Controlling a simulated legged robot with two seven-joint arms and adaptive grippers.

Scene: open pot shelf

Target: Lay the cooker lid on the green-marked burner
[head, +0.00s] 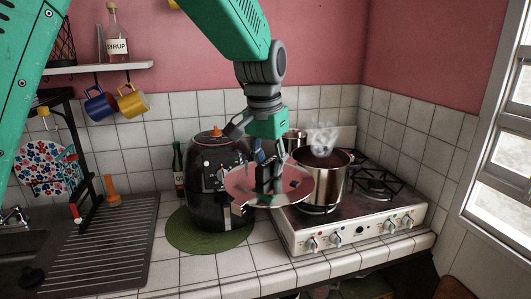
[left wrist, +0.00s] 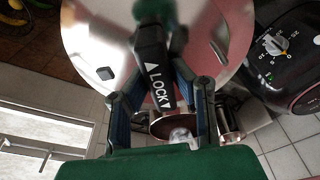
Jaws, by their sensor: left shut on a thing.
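The cooker lid (head: 291,190) is a wide shiny metal disc with a black handle marked LOCK. My left gripper (head: 266,178) is shut on that handle and holds the lid, slightly tilted, in the air between the black cooker (head: 213,182) and the stove (head: 345,228). In the left wrist view the lid (left wrist: 90,40) fills the top, with the fingers (left wrist: 160,72) on both sides of the handle. The stove has several burners and knobs; I cannot make out which burner is green-marked. My right gripper is not in view.
A steaming metal pot (head: 322,177) stands on the stove just right of the lid, with a smaller pot (head: 294,139) behind. An open burner grate (head: 375,183) shows at the stove's right. The cooker stands on a green mat (head: 187,236). A drying rack is at left.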

